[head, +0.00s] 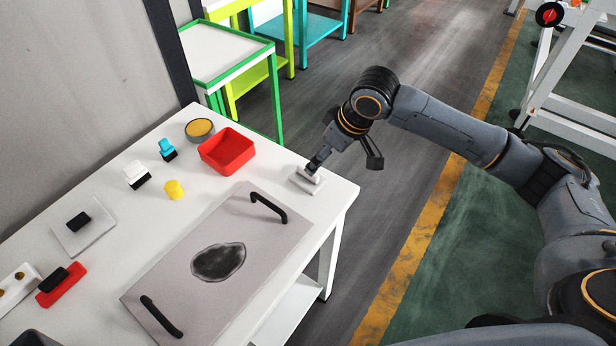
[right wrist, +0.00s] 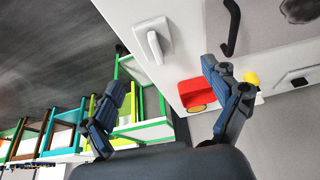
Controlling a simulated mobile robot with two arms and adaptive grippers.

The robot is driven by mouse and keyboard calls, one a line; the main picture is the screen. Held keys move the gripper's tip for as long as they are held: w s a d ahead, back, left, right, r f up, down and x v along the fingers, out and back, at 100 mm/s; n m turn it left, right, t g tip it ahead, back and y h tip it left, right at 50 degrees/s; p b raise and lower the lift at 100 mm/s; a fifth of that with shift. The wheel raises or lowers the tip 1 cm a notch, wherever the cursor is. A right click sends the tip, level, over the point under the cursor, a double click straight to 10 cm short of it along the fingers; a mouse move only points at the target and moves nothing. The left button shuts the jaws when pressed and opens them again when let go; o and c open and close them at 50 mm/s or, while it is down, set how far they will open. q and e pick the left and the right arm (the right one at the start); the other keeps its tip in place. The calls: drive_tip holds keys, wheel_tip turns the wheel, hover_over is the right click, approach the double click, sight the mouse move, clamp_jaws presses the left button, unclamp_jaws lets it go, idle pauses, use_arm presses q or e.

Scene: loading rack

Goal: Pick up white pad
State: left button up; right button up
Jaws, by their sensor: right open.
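The white pad (head: 306,181), a flat pale slab with a raised bar handle, lies near the far right corner of the white table. It also shows in the right wrist view (right wrist: 153,42), at the top centre. My right gripper (head: 345,161) is open and empty at the table's right edge. One finger appears in front of or just above the pad's handle; the other hangs out past the edge. In the right wrist view my right gripper (right wrist: 165,57) has its fingers wide apart, with the pad beyond them. Contact cannot be told. My left gripper is not in view.
A red tray (head: 228,151) stands left of the pad. A grey plate (head: 185,270) with two black handles and a dark patch lies in front. A yellow cup (head: 174,190), a white-and-black block (head: 137,174) and a blue-and-black block (head: 167,149) stand farther left. Open floor lies right of the table.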

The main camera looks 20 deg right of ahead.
drive_tip(key=d, duration=0.1)
drive_tip(key=p, duration=0.1)
hover_over(309, 179)
drive_tip(key=d, duration=0.2)
drive_tip(key=f, duration=0.6)
drive_tip(key=shift+s+f, duration=0.3)
drive_tip(key=shift+s, duration=0.1)
drive_tip(key=shift+w+a+f+p, duration=0.15)
drive_tip(key=shift+a+f+p, duration=0.1)
drive_tip(key=shift+f+p, duration=0.25)
drive_tip(key=p+x, duration=0.1)
drive_tip(key=x, duration=0.3)
drive_tip(key=shift+a+f, duration=0.1)
drive_tip(key=shift+f, duration=0.1)
drive_tip(key=shift+c, duration=0.4)
drive_tip(key=c, duration=1.1)
